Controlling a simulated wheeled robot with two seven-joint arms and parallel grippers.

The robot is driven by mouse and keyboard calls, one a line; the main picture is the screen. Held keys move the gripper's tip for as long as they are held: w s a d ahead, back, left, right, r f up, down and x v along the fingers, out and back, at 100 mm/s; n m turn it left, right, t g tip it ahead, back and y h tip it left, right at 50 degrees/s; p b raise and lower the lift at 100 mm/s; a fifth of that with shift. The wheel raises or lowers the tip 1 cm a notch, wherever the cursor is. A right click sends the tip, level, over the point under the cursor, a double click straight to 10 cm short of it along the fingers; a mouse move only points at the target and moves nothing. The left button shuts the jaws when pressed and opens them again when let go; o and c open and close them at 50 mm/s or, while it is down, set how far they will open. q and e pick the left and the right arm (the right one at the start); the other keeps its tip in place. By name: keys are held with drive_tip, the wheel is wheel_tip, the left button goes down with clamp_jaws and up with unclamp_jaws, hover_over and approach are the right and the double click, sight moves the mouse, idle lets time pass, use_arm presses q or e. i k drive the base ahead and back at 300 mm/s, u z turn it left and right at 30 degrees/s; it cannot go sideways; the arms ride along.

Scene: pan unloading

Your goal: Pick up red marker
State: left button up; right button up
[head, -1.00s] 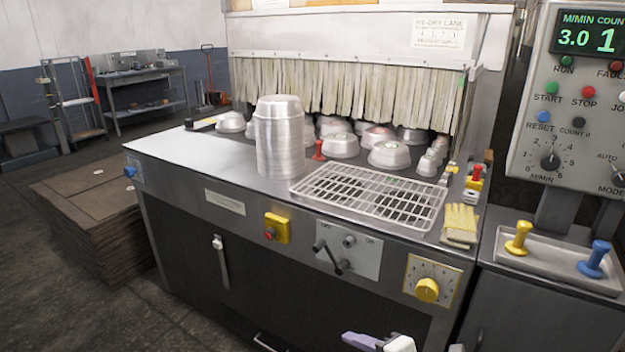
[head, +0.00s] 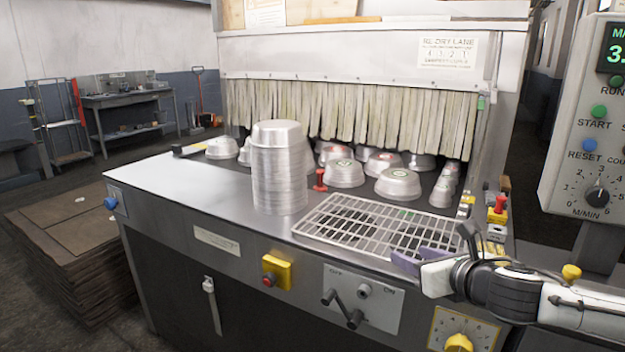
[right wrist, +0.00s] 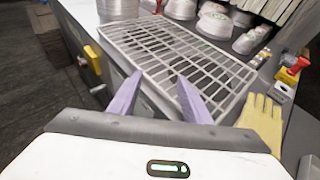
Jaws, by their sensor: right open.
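A small red marker (head: 320,180) stands upright on the dark conveyor, just right of the tall pan stack. A second red knob-shaped piece (head: 497,206) sits on a yellow block at the right end; it also shows in the right wrist view (right wrist: 296,66). A red bit at the top of the right wrist view (right wrist: 158,6) looks like the marker beside the stack. My right gripper (head: 412,256) is open and empty, its purple fingers near the front edge of the wire rack (head: 345,228). In its wrist view the fingers (right wrist: 159,86) are spread apart. My left gripper is not in view.
The tall stack of metal pans (head: 278,170) stands left of the marker. Several upturned pans (head: 397,184) lie behind it before a strip curtain (head: 350,112). Yellow gloves (right wrist: 262,122) lie right of the rack.

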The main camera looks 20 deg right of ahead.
sight(319, 186)
drive_tip(key=i, duration=1.6)
